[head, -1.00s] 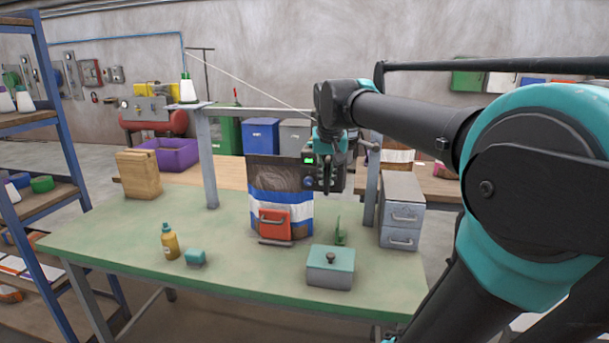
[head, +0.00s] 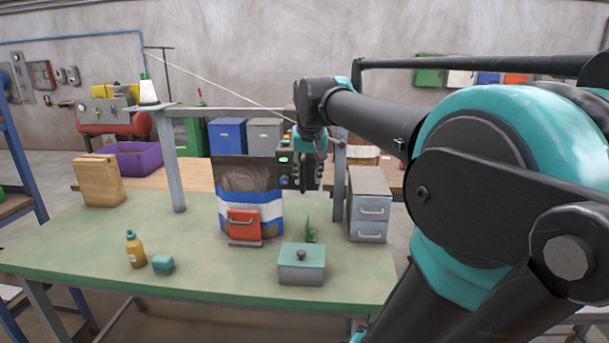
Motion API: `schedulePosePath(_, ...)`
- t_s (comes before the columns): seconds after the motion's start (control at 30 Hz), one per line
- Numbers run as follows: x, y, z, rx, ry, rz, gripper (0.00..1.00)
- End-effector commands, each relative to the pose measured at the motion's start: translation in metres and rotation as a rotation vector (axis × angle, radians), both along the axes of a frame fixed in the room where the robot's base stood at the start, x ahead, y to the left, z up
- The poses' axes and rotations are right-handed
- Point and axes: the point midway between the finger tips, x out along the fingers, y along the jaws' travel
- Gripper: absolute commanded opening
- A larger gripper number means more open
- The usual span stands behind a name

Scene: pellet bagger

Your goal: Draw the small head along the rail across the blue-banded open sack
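The sack (head: 262,213) stands upright on the green bench, with blue and white bands and a dark open top. The small head (head: 284,169) is a dark box with a lit green display and a blue knob. It hangs below the grey rail (head: 228,110) at the sack's upper right edge. My gripper (head: 309,186) points down at the head's right side, near the right post. It overlaps the head in the picture; I cannot tell whether it touches or grips it. Its fingers are dark and too small to read.
A red handled part (head: 243,223) sits at the sack's front. Grey drawers (head: 370,205) stand close right of the right post (head: 338,185). The front left bench is clear.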

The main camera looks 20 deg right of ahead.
Motion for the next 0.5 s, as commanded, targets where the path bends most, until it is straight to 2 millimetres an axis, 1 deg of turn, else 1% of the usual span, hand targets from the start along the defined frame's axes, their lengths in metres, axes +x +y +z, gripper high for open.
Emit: schedulePosePath(0.5,0.0006,0.0021,0.0017,0.003,-0.002,0.002,0.34)
